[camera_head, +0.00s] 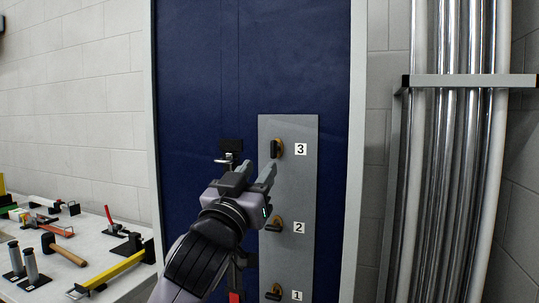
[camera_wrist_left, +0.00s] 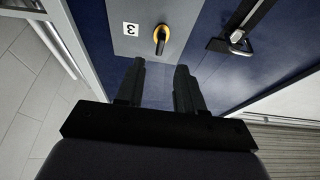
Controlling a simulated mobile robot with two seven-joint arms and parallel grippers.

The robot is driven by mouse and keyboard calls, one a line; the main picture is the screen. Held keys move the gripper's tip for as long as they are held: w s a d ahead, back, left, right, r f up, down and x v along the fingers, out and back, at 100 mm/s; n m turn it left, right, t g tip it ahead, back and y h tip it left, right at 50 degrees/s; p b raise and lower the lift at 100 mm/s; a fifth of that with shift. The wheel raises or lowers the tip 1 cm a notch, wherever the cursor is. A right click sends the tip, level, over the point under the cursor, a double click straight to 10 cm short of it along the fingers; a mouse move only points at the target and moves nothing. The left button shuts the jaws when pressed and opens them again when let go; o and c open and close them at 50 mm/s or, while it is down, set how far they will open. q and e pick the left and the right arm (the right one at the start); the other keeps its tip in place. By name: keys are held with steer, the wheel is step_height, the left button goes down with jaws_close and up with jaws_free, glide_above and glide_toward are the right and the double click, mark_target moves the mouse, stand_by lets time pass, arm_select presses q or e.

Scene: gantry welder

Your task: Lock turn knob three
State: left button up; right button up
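Turn knob three (camera_head: 276,148) is a black handle on a yellow-orange round base, at the top of a grey panel (camera_head: 303,190) on a blue door. The label "3" is to its right. In the head view its handle stands about upright. It also shows in the left wrist view (camera_wrist_left: 160,39), beyond the fingertips. My left gripper (camera_head: 259,168) is open and empty, just below and in front of the knob, apart from it. Its two fingers show in the left wrist view (camera_wrist_left: 162,68) with a gap between them. My right gripper is not in view.
Knob two (camera_head: 274,225) and knob one (camera_head: 273,292) sit lower on the panel. A door handle (camera_head: 228,158) is left of the panel. A table (camera_head: 70,225) with tools stands at the left. Vertical pipes (camera_head: 455,150) run along the right wall.

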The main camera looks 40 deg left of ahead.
mark_target(272, 149)
arm_select(q)
steer(key=p+x, duration=0.2)
steer(key=x, duration=0.4)
steer(key=shift+r, duration=0.15)
steer(key=shift+w+a+r, duration=0.15)
steer(key=shift+w, duration=0.35)
jaws_close()
